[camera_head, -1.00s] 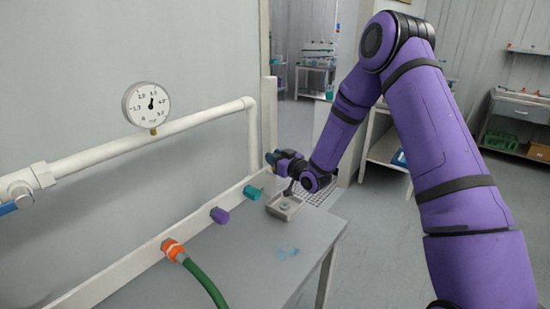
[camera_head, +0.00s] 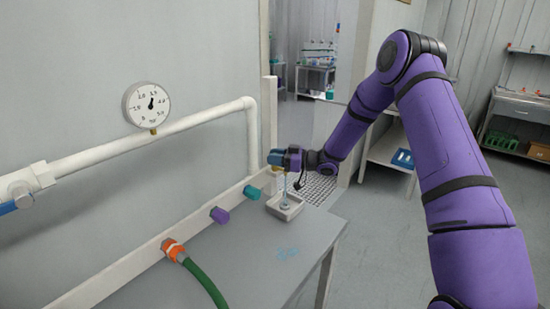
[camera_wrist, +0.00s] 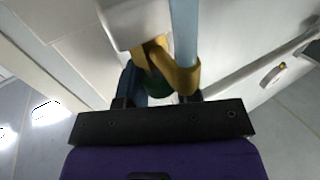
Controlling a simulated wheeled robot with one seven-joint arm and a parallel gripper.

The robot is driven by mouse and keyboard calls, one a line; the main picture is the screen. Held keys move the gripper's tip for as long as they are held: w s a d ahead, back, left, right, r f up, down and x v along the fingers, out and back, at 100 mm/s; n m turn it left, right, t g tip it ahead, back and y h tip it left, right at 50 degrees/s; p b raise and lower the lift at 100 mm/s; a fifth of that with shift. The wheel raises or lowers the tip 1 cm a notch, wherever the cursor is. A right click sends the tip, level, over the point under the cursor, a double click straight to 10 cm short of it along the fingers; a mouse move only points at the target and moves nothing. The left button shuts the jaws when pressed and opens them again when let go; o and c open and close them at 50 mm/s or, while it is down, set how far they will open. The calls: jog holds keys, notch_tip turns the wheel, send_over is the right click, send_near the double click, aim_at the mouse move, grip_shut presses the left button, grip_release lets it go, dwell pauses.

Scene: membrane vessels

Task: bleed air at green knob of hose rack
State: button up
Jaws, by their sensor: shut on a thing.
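My gripper (camera_head: 277,159) is at the far end of the white hose rack rail (camera_head: 130,264), above a small white tray (camera_head: 285,212). In the wrist view its dark blue fingers (camera_wrist: 160,88) are shut around the green knob (camera_wrist: 155,89), which they mostly cover. A yellow brass fitting (camera_wrist: 184,78) is beside the knob. A light blue stream (camera_wrist: 184,30) comes from the fitting; in the head view it falls into the tray. The knob is hidden in the head view.
A green hose (camera_head: 205,281) with an orange connector (camera_head: 173,249), a purple port (camera_head: 219,215) and a teal port (camera_head: 252,192) line the rail. A gauge (camera_head: 146,104) stands on the white pipe (camera_head: 120,147). The grey table (camera_head: 230,260) is mostly clear, with a blue wet patch.

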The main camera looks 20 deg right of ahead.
dwell(0.4)
jog(key=o, duration=0.9)
jog(key=v, duration=1.1)
jog(key=shift+f, duration=0.1)
jog(key=shift+w, duration=0.1)
